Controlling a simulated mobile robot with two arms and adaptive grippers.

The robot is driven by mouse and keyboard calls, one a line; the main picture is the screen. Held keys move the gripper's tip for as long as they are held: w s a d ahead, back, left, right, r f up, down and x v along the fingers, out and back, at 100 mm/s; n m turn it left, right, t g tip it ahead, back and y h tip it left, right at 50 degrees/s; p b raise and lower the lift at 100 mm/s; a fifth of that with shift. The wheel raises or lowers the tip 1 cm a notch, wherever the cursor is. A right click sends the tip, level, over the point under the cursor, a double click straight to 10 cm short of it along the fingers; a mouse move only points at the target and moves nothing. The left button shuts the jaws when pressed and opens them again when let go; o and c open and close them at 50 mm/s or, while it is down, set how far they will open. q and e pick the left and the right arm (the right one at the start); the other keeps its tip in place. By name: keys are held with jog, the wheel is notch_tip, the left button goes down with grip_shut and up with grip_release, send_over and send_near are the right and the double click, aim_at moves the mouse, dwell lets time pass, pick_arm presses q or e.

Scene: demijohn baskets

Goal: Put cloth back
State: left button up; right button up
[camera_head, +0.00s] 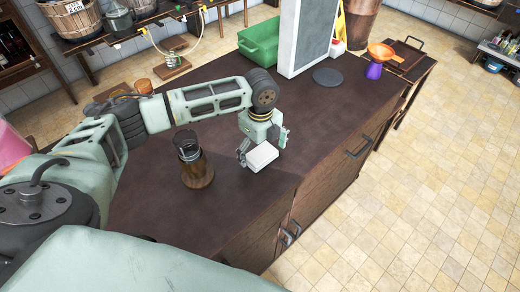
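A small white folded block, which looks like the cloth (262,157), is at the middle of the dark counter, near its front edge. My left gripper (263,146) points down over it, with one finger at its left side and the other at its upper right. The fingers are apart, with the cloth between or just below them. I cannot tell whether they press on it, or whether it rests on the counter. My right gripper is not in view.
A dark jar with a wire bail (188,148) stands on a round wooden board (200,176) left of the gripper. A green crate (262,42), a grey-white panel (308,38), a dark disc (327,77) and an orange funnel on a purple base (378,55) stand farther back. The counter's right side is clear.

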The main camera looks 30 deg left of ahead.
aim_at(261, 154)
pick_arm(q)
jog(key=shift+r, duration=0.55)
notch_tip(261, 154, up, 11)
jog(key=b, duration=0.2)
jog(key=shift+b, duration=0.35)
jog(key=shift+d, duration=0.15)
